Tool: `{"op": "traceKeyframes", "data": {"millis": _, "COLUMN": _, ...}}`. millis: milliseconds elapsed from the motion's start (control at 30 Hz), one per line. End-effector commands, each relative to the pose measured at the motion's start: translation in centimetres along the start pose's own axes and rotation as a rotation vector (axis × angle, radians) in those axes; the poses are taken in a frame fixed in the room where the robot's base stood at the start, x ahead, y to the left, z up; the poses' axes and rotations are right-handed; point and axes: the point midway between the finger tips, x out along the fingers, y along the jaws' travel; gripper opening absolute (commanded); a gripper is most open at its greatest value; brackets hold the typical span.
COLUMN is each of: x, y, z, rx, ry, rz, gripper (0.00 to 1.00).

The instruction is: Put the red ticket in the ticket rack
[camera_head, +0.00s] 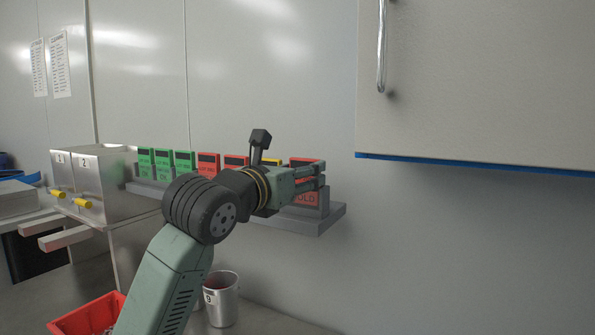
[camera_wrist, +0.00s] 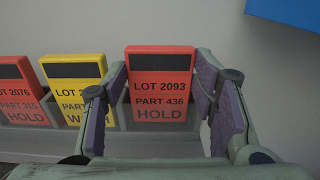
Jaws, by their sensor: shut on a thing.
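The red ticket (camera_wrist: 160,88), marked LOT 2093, PART 436, HOLD, stands upright between my gripper's fingers in the wrist view. Its top also shows behind the fingers in the head view (camera_head: 304,160). My gripper (camera_head: 312,178) is shut on it at the right end of the grey ticket rack (camera_head: 325,217); the fingers also show in the wrist view (camera_wrist: 158,95). The ticket's lower edge is at the rack, at the right end of the row. I cannot tell whether it is fully seated.
A yellow ticket (camera_wrist: 75,88) and another red ticket (camera_wrist: 18,90) stand to the left in the rack. Green tickets (camera_head: 162,163) stand farther left. Numbered metal boxes (camera_head: 95,175), a metal cup (camera_head: 221,300) and a red bin (camera_head: 88,318) are lower left. A wall cabinet (camera_head: 480,80) overhangs upper right.

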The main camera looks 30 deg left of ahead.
Motion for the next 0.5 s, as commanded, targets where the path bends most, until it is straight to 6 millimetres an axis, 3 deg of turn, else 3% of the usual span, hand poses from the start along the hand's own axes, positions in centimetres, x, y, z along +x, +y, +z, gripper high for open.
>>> {"op": "traceKeyframes", "data": {"millis": 433, "x": 0.01, "y": -0.03, "z": -0.86, "rx": 0.001, "ry": -0.001, "rz": 0.000, "gripper": 0.30}}
{"op": "traceKeyframes", "data": {"millis": 467, "x": 0.01, "y": -0.03, "z": -0.72, "rx": 0.001, "ry": -0.001, "rz": 0.000, "gripper": 0.54}}
{"op": "traceKeyframes", "data": {"millis": 500, "x": 0.01, "y": -0.03, "z": -0.66, "rx": 0.001, "ry": -0.001, "rz": 0.000, "gripper": 0.56}}
